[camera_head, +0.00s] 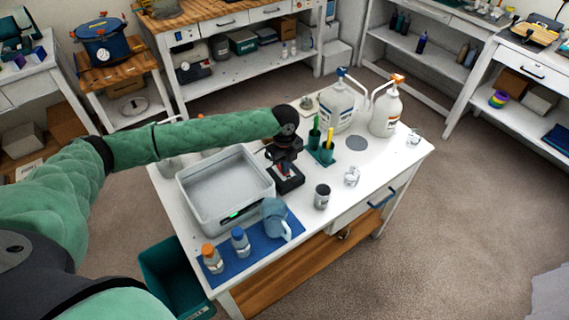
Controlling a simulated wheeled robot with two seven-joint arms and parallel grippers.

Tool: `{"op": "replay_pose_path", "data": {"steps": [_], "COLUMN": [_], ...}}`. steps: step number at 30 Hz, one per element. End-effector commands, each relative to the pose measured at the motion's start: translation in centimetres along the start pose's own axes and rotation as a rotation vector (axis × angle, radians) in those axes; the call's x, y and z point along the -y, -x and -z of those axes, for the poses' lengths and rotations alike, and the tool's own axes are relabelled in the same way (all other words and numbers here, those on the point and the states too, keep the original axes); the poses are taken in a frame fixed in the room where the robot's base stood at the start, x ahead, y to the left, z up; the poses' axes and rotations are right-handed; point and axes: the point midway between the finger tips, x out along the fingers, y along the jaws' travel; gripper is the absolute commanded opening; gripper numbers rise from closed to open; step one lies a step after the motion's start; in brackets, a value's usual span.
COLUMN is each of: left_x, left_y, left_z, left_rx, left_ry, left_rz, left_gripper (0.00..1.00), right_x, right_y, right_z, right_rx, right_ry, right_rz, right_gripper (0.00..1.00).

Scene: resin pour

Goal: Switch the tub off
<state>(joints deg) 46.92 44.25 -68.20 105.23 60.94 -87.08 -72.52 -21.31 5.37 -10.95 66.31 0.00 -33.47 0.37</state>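The tub (252,208) is a pale grey rectangular basin on the white table, left of its middle. A small green light glows on its front wall. My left arm reaches in from the left, over the tub's far side. My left gripper (287,168) points down beyond the tub's right end, above a small black stand with a bit of red. It is apart from the green light. Its fingertips are dark and small, so I cannot tell whether they are open or shut, or whether they touch the stand. My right gripper is not in view.
A blue mat (245,262) in front of the tub holds two small capped bottles and a blue-grey jug (276,218). Two pump bottles (385,112) stand at the back. A dark-lidded jar (321,197) and clear cups stand on the right. A teal bin (170,275) is on the floor.

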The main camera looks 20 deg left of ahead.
Motion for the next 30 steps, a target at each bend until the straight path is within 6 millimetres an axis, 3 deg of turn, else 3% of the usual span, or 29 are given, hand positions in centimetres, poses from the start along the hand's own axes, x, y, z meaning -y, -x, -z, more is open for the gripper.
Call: {"op": "replay_pose_path", "data": {"steps": [5,15,26,30], "left_x": [-0.3,-0.5,-0.5,-0.5], "left_y": [-0.6,-0.5,-0.5,-0.5], "left_z": [-0.7,-1.9,-1.9,-1.9], "left_rx": [0.002,0.004,0.004,0.003], "left_ry": [0.005,0.006,0.006,0.006], "left_rz": [-0.009,-0.011,-0.012,-0.012], "left_gripper": [0.0,0.0,0.0,0.0], "right_x": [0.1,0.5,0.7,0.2], "right_y": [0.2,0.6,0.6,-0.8], "right_z": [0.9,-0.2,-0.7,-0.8], "right_rx": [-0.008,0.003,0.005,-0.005], "right_ry": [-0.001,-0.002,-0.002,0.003], "right_rz": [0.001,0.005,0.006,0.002], "right_gripper": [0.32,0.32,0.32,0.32]}}
